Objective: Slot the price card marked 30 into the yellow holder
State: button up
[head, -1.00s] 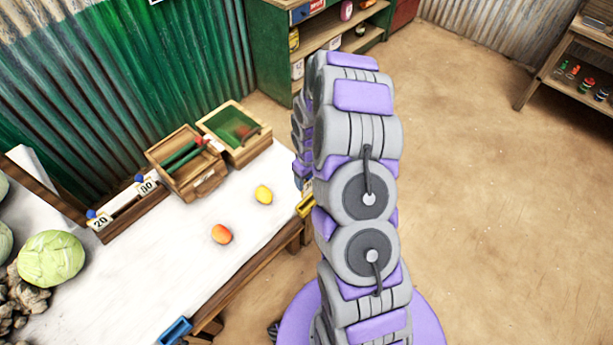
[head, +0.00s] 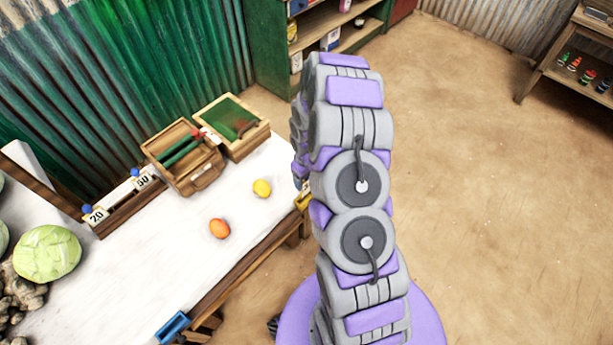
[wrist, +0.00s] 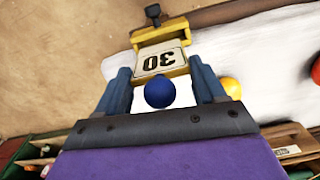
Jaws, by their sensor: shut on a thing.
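In the wrist view, my gripper (wrist: 162,88) is shut on the blue knob of the price card marked 30 (wrist: 160,60), whose number reads upside down. The yellow holder (wrist: 158,35) is just beyond the fingers at the white table's edge. Yellow bars show above and below the card's face, so the card overlaps the holder; I cannot tell how deep it sits. In the head view, part of the yellow holder (head: 302,199) shows at the table's right edge.
On the white table (head: 150,262) are an orange-red fruit (head: 219,229), a yellow fruit (head: 262,188) and a cabbage (head: 46,252). Two more cards, one marked 20 (head: 96,217), stand in a wooden rack. A blue holder (head: 172,328) is at the front edge. Wooden boxes (head: 184,158) stand behind.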

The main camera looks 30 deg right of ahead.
aim_at(306, 184)
jog(key=shift+a, duration=0.25)
jog(key=shift+d+f, duration=0.1)
jog(key=shift+f, duration=0.1)
dwell(0.4)
jog(key=shift+f, duration=1.25)
jog(key=shift+f+b, duration=0.1)
jog(key=shift+b, duration=0.25)
jog(key=f+b, duration=0.1)
jog(key=b, duration=0.2)
jog(key=shift+f+b, duration=0.15)
jog(key=shift+b, duration=0.2)
